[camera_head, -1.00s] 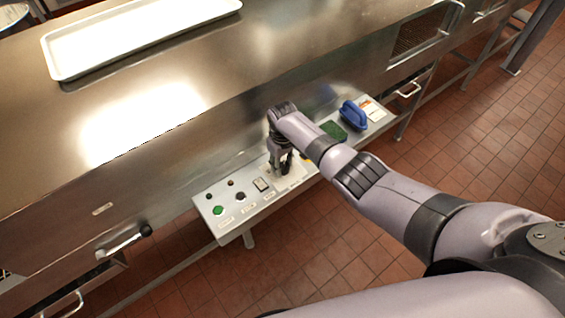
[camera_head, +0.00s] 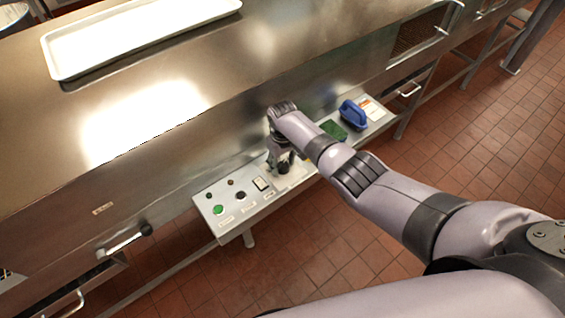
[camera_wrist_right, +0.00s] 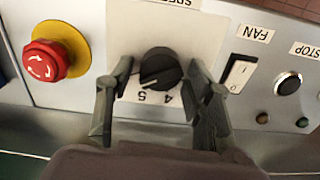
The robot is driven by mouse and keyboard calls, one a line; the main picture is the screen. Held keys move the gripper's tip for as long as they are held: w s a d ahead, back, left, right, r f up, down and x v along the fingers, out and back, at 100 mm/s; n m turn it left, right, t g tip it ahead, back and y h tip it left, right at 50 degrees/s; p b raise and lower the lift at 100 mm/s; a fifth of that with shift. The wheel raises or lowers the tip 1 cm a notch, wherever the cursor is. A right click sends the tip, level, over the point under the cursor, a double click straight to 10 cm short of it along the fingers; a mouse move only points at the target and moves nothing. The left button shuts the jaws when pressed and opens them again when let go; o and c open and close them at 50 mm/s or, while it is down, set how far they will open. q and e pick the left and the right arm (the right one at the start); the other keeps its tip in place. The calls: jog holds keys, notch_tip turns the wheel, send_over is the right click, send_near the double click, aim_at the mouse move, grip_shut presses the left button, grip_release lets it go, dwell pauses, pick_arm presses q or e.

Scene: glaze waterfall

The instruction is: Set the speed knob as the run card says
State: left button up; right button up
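The black speed knob (camera_wrist_right: 160,68) sits on a white plate in the right wrist view, with the numerals 4 and 5 visible below it. Its white pointer line points to the lower left, near the 5. My right gripper (camera_wrist_right: 160,72) has one finger on each side of the knob, with small gaps visible. In the head view my right gripper (camera_head: 280,168) is down at the control panel (camera_head: 208,198) and hides the knob. A small white and orange card (camera_head: 371,108) lies at the panel's right end; its text is too small to read. My left gripper is out of view.
A red emergency button (camera_wrist_right: 46,61) on a yellow ring is left of the knob in the wrist view. A fan rocker switch (camera_wrist_right: 239,73) and a black stop button (camera_wrist_right: 288,81) are to its right. A blue-handled object (camera_head: 352,115) and green pad (camera_head: 334,130) lie along the panel.

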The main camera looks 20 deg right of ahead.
aim_at(282, 163)
jog(key=shift+o, duration=0.4)
jog(key=shift+r, duration=0.1)
notch_tip(282, 163, up, 12)
dwell(0.4)
dwell(0.3)
